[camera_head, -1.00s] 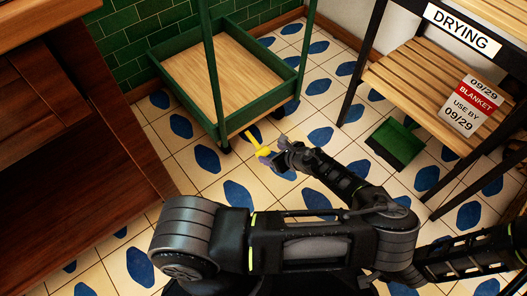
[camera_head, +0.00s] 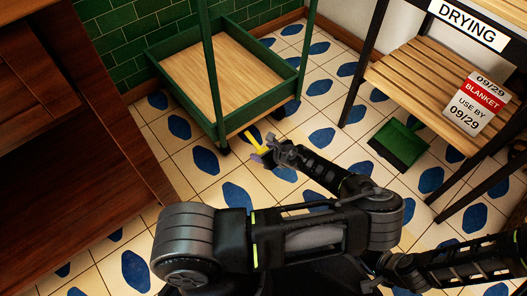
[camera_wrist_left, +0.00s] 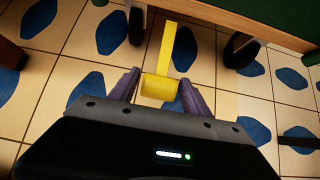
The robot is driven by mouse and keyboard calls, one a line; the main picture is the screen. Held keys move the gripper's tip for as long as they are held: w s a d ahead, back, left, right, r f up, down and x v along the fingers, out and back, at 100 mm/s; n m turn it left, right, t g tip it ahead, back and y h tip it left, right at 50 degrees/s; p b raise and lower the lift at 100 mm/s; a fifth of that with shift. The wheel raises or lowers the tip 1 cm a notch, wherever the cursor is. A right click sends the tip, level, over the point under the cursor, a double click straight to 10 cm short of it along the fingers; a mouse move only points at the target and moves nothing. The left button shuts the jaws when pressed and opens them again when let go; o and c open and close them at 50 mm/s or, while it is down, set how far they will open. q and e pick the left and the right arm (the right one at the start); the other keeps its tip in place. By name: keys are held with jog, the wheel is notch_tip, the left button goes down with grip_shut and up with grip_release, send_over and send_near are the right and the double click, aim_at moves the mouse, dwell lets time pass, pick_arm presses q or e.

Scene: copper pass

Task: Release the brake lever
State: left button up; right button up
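The yellow brake lever (camera_head: 258,143) sticks out low at the near edge of the green cart (camera_head: 225,122), close to the floor. In the left wrist view the lever's wide end (camera_wrist_left: 160,87) lies between the two fingers, and its narrow arm runs up toward the cart's wooden edge. My left gripper (camera_head: 267,158) reaches the lever from the near side. Its fingers (camera_wrist_left: 160,90) stand apart, one on each side of the wide end, with little or no gap; firm contact cannot be told. My right gripper is not in view.
Black caster wheels (camera_wrist_left: 240,50) sit under the cart. A brown wooden cabinet (camera_head: 60,150) stands at left. A slatted drying rack (camera_head: 430,75) and a green dustpan-like object (camera_head: 400,143) are at right. Tiled floor (camera_head: 215,185) is clear around the gripper.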

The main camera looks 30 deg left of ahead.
pick_arm(q)
grip_shut()
dwell(0.4)
